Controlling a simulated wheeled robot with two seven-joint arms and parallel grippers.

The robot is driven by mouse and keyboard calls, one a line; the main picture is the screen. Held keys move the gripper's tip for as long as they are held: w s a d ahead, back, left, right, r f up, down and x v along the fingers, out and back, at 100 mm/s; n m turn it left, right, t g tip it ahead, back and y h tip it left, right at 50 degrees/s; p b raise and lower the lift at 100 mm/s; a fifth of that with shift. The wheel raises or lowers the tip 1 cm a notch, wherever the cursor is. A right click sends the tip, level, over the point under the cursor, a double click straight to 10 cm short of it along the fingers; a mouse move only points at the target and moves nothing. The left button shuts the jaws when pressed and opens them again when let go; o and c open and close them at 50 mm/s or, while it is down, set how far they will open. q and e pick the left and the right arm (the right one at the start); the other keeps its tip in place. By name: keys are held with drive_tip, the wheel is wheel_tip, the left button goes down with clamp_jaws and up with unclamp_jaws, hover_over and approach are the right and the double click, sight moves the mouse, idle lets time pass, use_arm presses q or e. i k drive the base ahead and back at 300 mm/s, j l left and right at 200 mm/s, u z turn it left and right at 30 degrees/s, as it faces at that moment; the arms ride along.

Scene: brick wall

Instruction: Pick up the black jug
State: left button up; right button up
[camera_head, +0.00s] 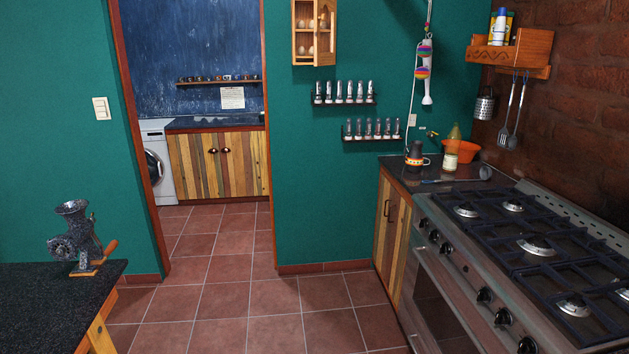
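A dark jug (413,151) with a yellow and orange band round its lower part stands upright on the dark counter (407,176) in the far right corner. It is the only black jug-like thing that I can make out, and it is small in the view. A small handle shows on its right side. Neither of my grippers shows in the head view, so nothing is seen touching the jug.
The gas stove (440,262) adjoins the counter. A table (50,300) with a meat grinder (74,235) stands left. The tiled floor (235,300) between is clear.

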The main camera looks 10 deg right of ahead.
sight(414, 160)
drive_tip(key=i+j+z, duration=0.1)
drive_tip(key=i+z, duration=0.15)
drive_tip(key=i, duration=1.45)
drive_tip(key=i+z, duration=0.4)
drive_tip(key=i, duration=0.2)
drive_tip(key=i+j+z, duration=0.35)
drive_tip(key=i, duration=0.25)
